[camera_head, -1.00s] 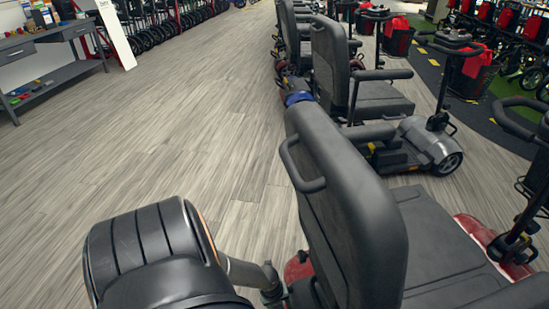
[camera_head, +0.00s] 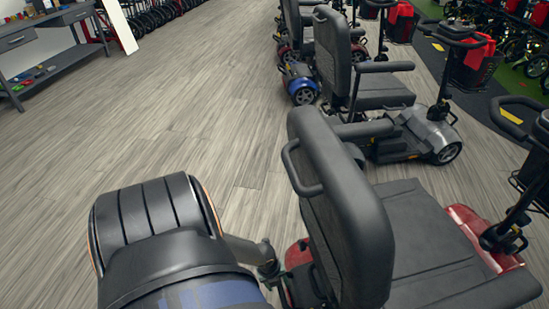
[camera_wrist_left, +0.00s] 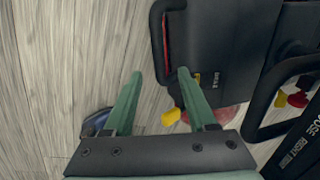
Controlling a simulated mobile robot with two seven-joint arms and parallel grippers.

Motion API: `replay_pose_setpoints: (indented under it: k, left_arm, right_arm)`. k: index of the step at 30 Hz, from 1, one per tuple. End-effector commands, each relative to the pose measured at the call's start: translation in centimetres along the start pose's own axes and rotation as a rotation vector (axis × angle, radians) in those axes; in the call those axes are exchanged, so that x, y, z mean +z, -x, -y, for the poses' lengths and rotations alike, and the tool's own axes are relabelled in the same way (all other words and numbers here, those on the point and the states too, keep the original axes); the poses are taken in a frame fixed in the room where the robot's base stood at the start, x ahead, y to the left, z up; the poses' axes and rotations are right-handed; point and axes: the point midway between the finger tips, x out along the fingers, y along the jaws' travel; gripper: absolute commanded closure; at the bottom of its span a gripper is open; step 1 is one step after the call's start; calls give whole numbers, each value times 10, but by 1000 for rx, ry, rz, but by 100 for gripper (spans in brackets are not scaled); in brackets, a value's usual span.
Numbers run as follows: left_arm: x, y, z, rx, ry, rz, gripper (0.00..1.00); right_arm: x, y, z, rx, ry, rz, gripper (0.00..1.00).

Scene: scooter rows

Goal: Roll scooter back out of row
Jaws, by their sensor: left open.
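A red mobility scooter with a black padded seat (camera_head: 345,215) stands closest, at the lower middle and right of the head view. A black loop handle (camera_head: 300,172) sits on its backrest, and its red body (camera_head: 468,230) shows at the right. My left gripper (camera_head: 268,262) is low behind the backrest in the head view, its fingers mostly hidden. In the left wrist view its two green fingers (camera_wrist_left: 160,75) are spread, with floor between them. A black seat part (camera_wrist_left: 225,50) lies beside the right finger, with a yellow tab (camera_wrist_left: 171,117) below. I cannot tell whether they touch.
A grey scooter (camera_head: 420,135) and a blue one (camera_head: 300,85) stand farther along the row. Open wood floor (camera_head: 170,120) lies to the left of the row. A grey workbench (camera_head: 50,50) stands at the far left.

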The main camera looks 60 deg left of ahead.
Motion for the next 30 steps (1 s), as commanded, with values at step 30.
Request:
replay_pose_setpoints:
  k: [30]
  left_arm:
    - [-49,60,24,-104,59,-111,74]
  right_arm:
    - [-38,26,8,-7,0,-17,43]
